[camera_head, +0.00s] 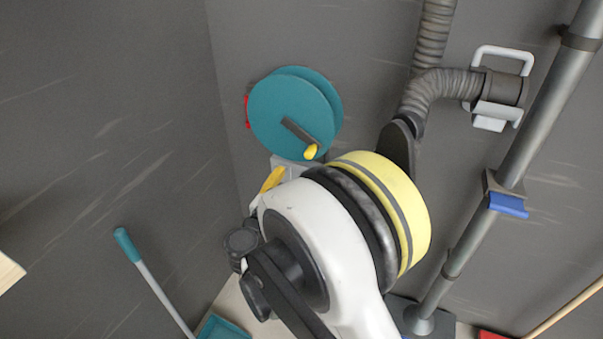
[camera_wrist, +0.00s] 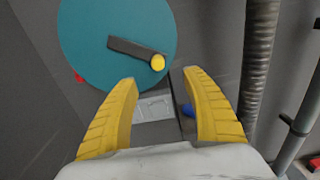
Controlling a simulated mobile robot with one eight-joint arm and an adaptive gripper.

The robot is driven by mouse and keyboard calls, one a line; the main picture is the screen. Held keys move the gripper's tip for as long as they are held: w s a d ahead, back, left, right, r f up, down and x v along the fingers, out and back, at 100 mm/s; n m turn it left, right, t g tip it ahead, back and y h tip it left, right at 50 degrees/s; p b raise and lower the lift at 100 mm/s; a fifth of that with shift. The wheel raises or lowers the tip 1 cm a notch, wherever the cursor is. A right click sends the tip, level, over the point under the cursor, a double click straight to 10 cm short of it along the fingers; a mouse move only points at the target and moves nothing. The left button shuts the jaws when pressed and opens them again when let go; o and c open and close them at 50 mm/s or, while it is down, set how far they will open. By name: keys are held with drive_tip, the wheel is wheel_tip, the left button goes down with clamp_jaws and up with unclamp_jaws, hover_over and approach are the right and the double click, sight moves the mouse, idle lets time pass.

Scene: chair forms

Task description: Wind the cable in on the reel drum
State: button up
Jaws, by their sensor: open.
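The reel drum (camera_head: 280,110) is a teal disc pair on the grey wall, left of centre in the head view. It also fills the upper left of the wrist view (camera_wrist: 85,45). A dark crank arm (camera_wrist: 128,47) lies across its face and ends in a yellow knob (camera_wrist: 158,63), which shows in the head view too (camera_head: 311,151). A small red part sticks out at the drum's left edge. My gripper (camera_wrist: 160,85) is open and empty, with its yellow fingers just below the knob in the wrist picture. No cable can be made out.
A ribbed grey hose (camera_head: 432,90) and a metal pipe with a blue clamp (camera_head: 507,205) stand to the right. A white handle (camera_head: 503,55) sits on the hose end. A teal-gripped pole (camera_head: 128,244) leans at lower left. The left wall is bare.

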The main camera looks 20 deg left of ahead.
sight(308, 156)
drive_tip(key=w, duration=1.1)
drive_tip(key=shift+w+d+f, duration=0.1)
drive_tip(key=shift+w+d, duration=0.2)
drive_tip(key=shift+w, duration=0.1)
drive_tip(key=c, duration=1.1)
drive_tip(key=o, duration=0.5)
drive_tip(key=shift+c, duration=0.2)
